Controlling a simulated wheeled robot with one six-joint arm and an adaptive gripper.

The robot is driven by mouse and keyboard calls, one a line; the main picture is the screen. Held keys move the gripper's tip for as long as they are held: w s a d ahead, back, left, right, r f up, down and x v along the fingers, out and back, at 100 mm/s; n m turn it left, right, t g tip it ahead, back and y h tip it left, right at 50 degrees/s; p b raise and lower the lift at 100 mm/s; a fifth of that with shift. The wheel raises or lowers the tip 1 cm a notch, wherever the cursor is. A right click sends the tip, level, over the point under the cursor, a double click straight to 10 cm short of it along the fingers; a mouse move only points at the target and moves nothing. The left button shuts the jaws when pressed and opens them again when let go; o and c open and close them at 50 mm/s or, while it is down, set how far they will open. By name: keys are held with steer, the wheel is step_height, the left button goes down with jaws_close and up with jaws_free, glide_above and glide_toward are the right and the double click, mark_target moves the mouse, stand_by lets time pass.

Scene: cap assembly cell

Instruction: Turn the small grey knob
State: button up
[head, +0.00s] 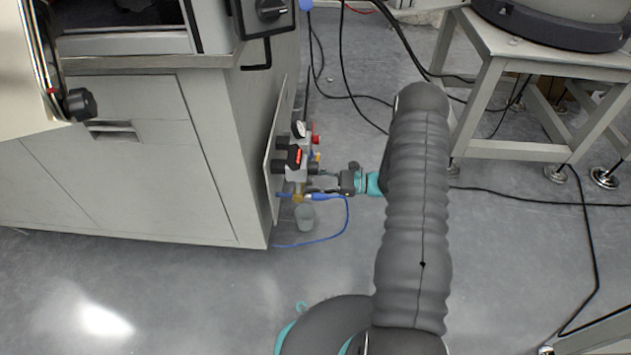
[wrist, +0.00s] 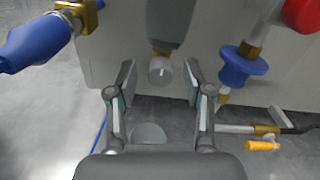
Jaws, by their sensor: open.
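The small grey knob (wrist: 160,71) shows in the wrist view with a pale mark on its face, below a brass fitting and a grey body on the panel. My gripper (wrist: 160,80) is open, with one finger on each side of the knob. Gaps show between the knob and both fingers, and nothing is held. In the head view my gripper (head: 323,184) is at the panel's fittings, low on the cabinet's right side. I cannot make out the knob in the head view.
A blue hose fitting (wrist: 38,42) is left of the fingers; a blue disc (wrist: 240,66) and red knob (wrist: 302,14) are right. A grey cup (head: 305,218) is below the fittings. The cabinet (head: 110,190) stands left; a white table (head: 540,68) stands right.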

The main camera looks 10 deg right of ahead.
jaws_close()
steer(key=m+p, duration=0.1)
steer(key=m, duration=0.3)
steer(key=shift+m, duration=0.3)
jaws_free()
